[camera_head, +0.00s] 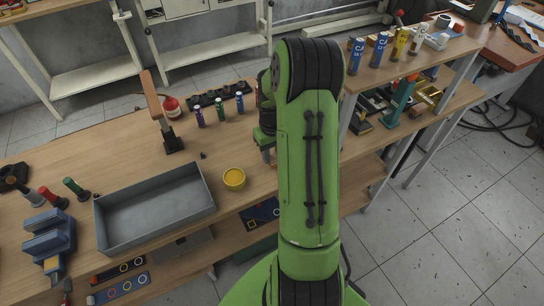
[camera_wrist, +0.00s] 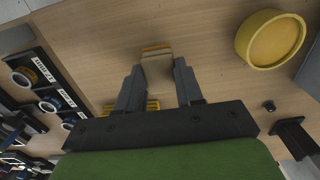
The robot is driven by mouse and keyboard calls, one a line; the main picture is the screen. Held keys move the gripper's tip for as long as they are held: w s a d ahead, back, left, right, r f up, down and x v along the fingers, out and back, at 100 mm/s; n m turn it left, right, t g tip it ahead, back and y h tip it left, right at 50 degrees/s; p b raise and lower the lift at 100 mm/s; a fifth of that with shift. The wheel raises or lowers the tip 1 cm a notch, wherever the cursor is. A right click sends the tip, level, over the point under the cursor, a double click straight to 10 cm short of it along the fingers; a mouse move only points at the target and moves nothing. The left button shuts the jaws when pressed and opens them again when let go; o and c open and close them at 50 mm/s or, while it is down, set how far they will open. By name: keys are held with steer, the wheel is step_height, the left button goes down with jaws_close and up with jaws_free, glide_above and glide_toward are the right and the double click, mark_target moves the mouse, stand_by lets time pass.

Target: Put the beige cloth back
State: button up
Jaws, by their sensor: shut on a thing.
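In the wrist view, my gripper (camera_wrist: 160,85) is shut on the beige cloth (camera_wrist: 157,68), which shows as a small tan folded piece between the two dark fingers. Yellow edges show just beyond the cloth and beside the left finger; I cannot tell what they belong to. The wooden bench top lies below, and I cannot tell whether the cloth touches it. In the head view, my green arm hides most of the gripper and the cloth.
A yellow round dish (camera_head: 233,179) stands close by, at the upper right of the wrist view (camera_wrist: 271,40). A grey open tray (camera_head: 153,212) lies to the left. A labelled dark rack (camera_wrist: 45,82) is at left in the wrist view. Several small bottles (camera_head: 220,108) stand behind.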

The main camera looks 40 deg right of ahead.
mark_target(272, 156)
steer(key=shift+f, duration=0.6)
steer(key=shift+f, duration=0.15)
steer(key=o, duration=1.1)
step_height(272, 156, up, 13)
steer(key=p, duration=0.3)
steer(key=s+a+r+n+t+h, duration=0.15)
steer(key=s+a+r, duration=0.25)
steer(key=a+r, duration=0.8)
steer(key=s+a+t, duration=0.1)
steer(key=s+a, duration=0.2)
steer(key=s, duration=0.1)
steer(key=s+a+n+t+y, duration=0.1)
steer(key=s+a, duration=0.2)
steer(key=a, duration=0.1)
steer(key=s+a+t, duration=0.2)
steer(key=s+a, duration=0.2)
steer(key=shift+s+r+n+y, duration=0.15)
steer(key=shift+s+n+y, duration=0.1)
steer(key=shift+s+n, duration=0.1)
